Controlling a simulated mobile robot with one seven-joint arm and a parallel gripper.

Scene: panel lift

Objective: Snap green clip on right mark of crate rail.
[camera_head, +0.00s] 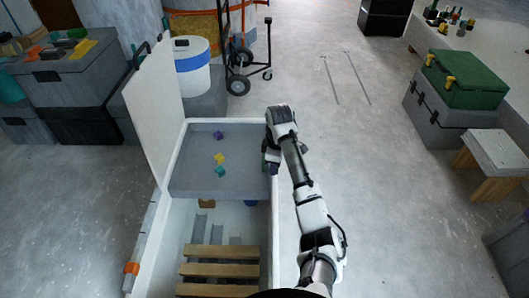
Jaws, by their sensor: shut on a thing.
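The crate (163,213) is a large white open box with a grey tray (183,182) across its far part. My gripper (270,160) is over the crate's right rim, beside the tray's right edge, pointing down. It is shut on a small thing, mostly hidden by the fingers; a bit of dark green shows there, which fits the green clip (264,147). A dark purplish patch is just below the fingers. The marks on the right rail are too small or hidden to tell.
Small purple (219,134), yellow (219,158) and teal (220,171) pieces lie on the tray. An orange clip (131,268) sits on the left rail. A white panel (153,97) stands upright at the crate's left. Wooden slats (220,270) lie inside near me.

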